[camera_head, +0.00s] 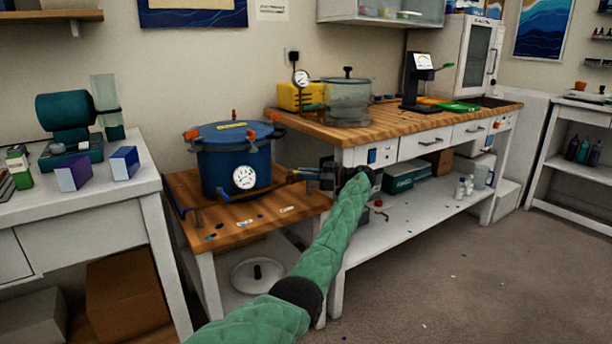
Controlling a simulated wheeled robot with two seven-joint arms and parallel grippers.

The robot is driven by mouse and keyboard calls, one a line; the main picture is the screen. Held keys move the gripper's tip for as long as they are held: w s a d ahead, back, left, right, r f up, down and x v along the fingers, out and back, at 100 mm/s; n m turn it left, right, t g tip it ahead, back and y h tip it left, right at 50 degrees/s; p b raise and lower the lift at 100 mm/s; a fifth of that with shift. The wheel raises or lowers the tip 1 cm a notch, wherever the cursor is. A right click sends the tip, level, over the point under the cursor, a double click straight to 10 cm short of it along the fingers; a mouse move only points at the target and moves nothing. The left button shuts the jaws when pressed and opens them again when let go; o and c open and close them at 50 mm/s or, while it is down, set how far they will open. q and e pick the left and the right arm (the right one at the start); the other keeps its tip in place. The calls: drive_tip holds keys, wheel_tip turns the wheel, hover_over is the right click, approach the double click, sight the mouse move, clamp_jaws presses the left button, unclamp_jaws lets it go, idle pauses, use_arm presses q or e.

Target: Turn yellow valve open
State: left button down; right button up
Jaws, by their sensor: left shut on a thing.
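A blue pressure pot (232,158) with a dark blue lid, red-orange clamps and a white round gauge (244,178) stands on a low wooden table. Piping runs from the pot's right side toward my left gripper (300,174). My left arm, in a green sleeve, reaches in from the bottom. Its dark gripper is at the pot's right, shut on a small yellow-orange part of this piping, which looks like the yellow valve. The fingers cover most of the valve, so its handle angle cannot be made out. My right gripper is out of view.
A taller wooden bench (400,122) stands close behind and right of the gripper, holding a yellow pump (300,97) and a clear chamber (347,101). A white table (100,205) with boxes is at left. Floor at right is open.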

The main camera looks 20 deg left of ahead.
use_arm(q)
drive_tip(key=c, duration=1.5)
unclamp_jaws()
drive_tip(key=shift+w+d, duration=0.25)
drive_tip(key=shift+d, duration=1.7)
drive_tip(key=shift+w+d, duration=0.2)
drive_tip(key=shift+d, duration=1.7)
